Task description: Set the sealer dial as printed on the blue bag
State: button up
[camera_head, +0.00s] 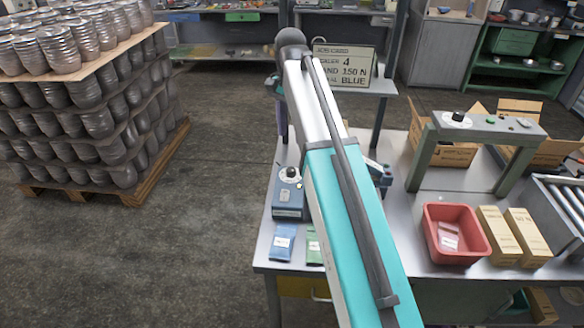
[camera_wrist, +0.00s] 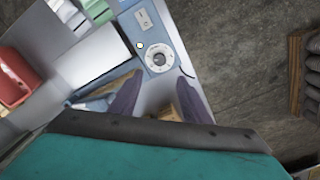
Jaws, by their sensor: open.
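The blue sealer (camera_head: 287,205) stands at the left of the table. Its dial (camera_head: 291,173) has a black and white knob; it also shows in the wrist view (camera_wrist: 158,59), where its setting is too small to read. The blue bag (camera_head: 283,244) lies flat in front of the sealer with a white label, too small to read. A green bag (camera_head: 313,246) lies beside it, partly behind my arm. My gripper (camera_wrist: 160,73) is open, its two dark purple fingers apart on either side of the dial's near edge, with nothing held. Whether they touch the sealer I cannot tell.
A job card (camera_head: 343,66) behind my arm reads "SEALER 4", "150 N" and "BLUE" in part. A red bin (camera_head: 456,250) with packets, cardboard boxes (camera_head: 497,238) and a raised stand with another knob (camera_head: 458,116) are to the right. A loaded pallet (camera_head: 150,178) stands left.

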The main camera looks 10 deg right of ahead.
aim_at(291, 170)
dwell(0.4)
jog(key=shift+f+p, duration=1.9)
jog(key=shift+f, duration=4.95)
jog(key=c, duration=1)
